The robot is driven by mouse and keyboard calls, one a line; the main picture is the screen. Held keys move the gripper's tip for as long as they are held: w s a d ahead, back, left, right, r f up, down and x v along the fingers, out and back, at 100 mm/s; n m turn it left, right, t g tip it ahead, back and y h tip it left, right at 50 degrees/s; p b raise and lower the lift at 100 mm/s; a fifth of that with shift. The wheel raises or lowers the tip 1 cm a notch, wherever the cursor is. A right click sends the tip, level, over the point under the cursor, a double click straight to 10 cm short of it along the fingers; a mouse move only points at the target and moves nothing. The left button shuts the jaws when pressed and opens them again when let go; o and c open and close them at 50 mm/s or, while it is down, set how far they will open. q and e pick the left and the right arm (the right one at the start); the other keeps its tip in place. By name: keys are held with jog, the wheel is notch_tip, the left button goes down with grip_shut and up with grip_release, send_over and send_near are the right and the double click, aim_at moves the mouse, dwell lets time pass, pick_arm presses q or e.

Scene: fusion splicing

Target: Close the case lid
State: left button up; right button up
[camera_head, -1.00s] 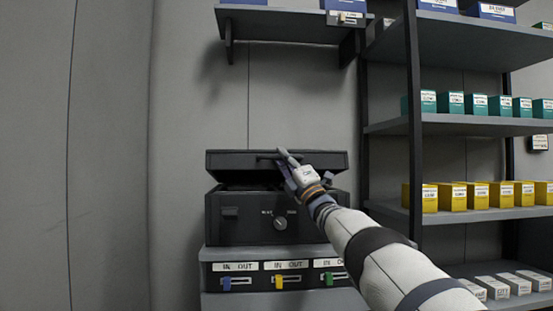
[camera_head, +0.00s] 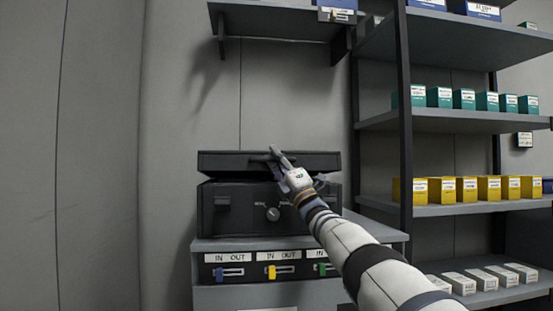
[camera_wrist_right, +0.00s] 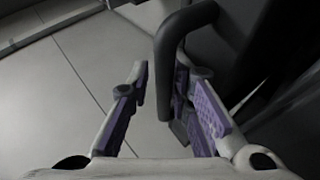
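The black case (camera_head: 240,210) stands on a grey unit, with a latch and a knob on its front. Its lid (camera_head: 228,163) sits just above the body, nearly down, with a narrow dark gap below it. My right gripper (camera_head: 276,160) is at the lid's front handle. In the right wrist view the dark handle bar (camera_wrist_right: 177,50) passes between the spread purple-padded fingers of my right gripper (camera_wrist_right: 163,80), closer to the right finger. The left finger stands clear of it. My left gripper is not in view.
The grey unit below has IN/OUT sliders in blue, yellow and green (camera_head: 271,271). A wall shelf (camera_head: 275,22) hangs above the case. A rack with teal boxes (camera_head: 464,98), yellow boxes (camera_head: 467,189) and white boxes (camera_head: 474,282) stands at the right. The left wall is bare.

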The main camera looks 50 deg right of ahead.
jog(key=shift+d+f, duration=0.1)
jog(key=shift+f, duration=0.05)
jog(key=shift+s+f, duration=0.3)
jog(key=shift+f, duration=0.2)
jog(key=shift+o, duration=0.5)
jog(key=f, duration=0.1)
jog(key=s+f, duration=0.1)
jog(key=f, duration=0.1)
jog(key=shift+s+f, duration=0.3)
jog(key=shift+s, duration=0.05)
jog(key=s+f, duration=0.1)
jog(key=s, duration=0.3)
jog(key=s+f, duration=0.1)
jog(key=s, duration=0.1)
jog(key=shift+a+f, duration=0.3)
jog(key=shift+a, duration=0.1)
jog(key=shift+c, duration=0.5)
jog(key=shift+s+a+f, duration=0.25)
jog(key=shift+f, duration=0.2)
jog(key=shift+w, duration=0.1)
